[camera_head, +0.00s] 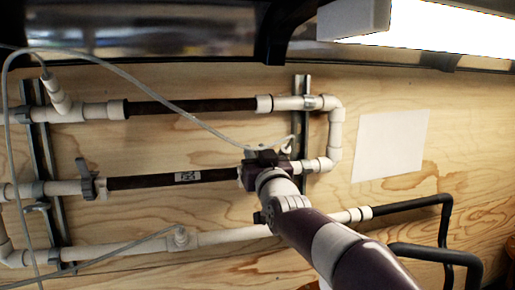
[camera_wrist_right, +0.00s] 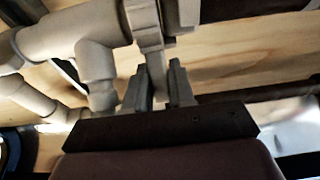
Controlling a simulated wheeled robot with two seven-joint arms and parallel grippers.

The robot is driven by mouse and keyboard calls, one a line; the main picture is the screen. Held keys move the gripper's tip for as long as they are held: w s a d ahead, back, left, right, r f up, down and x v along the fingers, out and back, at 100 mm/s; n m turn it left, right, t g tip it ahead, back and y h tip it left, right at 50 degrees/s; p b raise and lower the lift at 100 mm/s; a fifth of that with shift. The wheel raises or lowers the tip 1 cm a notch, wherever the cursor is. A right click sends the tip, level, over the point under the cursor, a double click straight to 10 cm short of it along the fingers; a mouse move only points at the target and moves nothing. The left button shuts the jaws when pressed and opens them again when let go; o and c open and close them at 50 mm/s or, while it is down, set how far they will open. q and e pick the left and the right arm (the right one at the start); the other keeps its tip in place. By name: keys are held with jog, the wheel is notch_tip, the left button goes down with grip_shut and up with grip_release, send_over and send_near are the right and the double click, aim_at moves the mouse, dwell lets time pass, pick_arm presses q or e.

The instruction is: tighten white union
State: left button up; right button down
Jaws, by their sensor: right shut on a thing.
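My right arm comes in from the lower right in the head view. Its gripper (camera_head: 265,158) is at the right end of the middle pipe run, where it hides most of the joint. A bit of white fitting, apparently the white union (camera_head: 241,178), shows beside it at the end of the dark filter tube (camera_head: 150,181). In the right wrist view the gripper (camera_wrist_right: 160,72) is shut on a narrow pale tab below the white ring of the union (camera_wrist_right: 143,18). The contact is partly hidden by the fingers. My left gripper is in neither view.
A second dark tube (camera_head: 190,106) runs above, and a white pipe (camera_head: 220,236) below. Thin clear hoses (camera_head: 130,80) cross the front. A paper sheet (camera_head: 390,145) hangs on the plywood wall at right.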

jog(key=shift+w+r+g+p, duration=0.1)
jog(key=shift+w+g+p, duration=0.05)
jog(key=shift+g+p, duration=0.25)
jog(key=c, duration=1)
grip_release()
jog(key=shift+c, duration=0.2)
jog(key=shift+w, duration=0.1)
